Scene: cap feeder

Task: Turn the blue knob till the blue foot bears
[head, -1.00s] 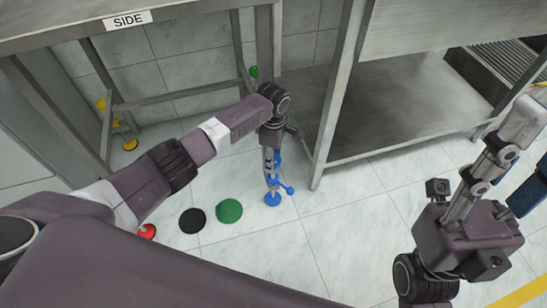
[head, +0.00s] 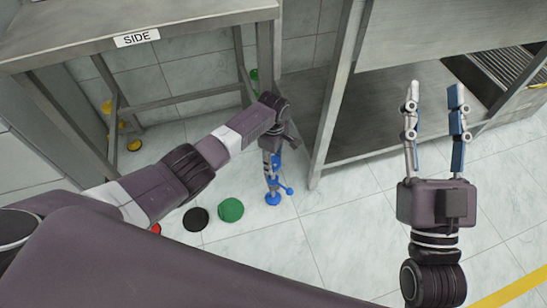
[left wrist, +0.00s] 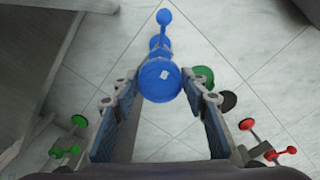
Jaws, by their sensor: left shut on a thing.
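The blue knob (left wrist: 160,80) is a round disc with a pale mark, between the fingers of my left gripper (left wrist: 160,92) in the left wrist view. My left gripper (head: 271,168) points down and is shut on it; in the head view the fingers hide most of the knob. A blue arm with a ball end (head: 289,190) sticks out below. The blue foot (head: 272,199) is a disc at floor level under the gripper; I cannot tell whether it bears on the floor. My right gripper (head: 434,98) is open and empty, fingers pointing up the picture.
A metal table (head: 190,22) labelled SIDE and a shelved bench (head: 400,120) stand behind. Green (head: 230,209) and black (head: 196,219) discs lie on the floor, with a red part (head: 156,229) and a yellow foot (head: 134,145) further left. The tiled floor at front centre is clear.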

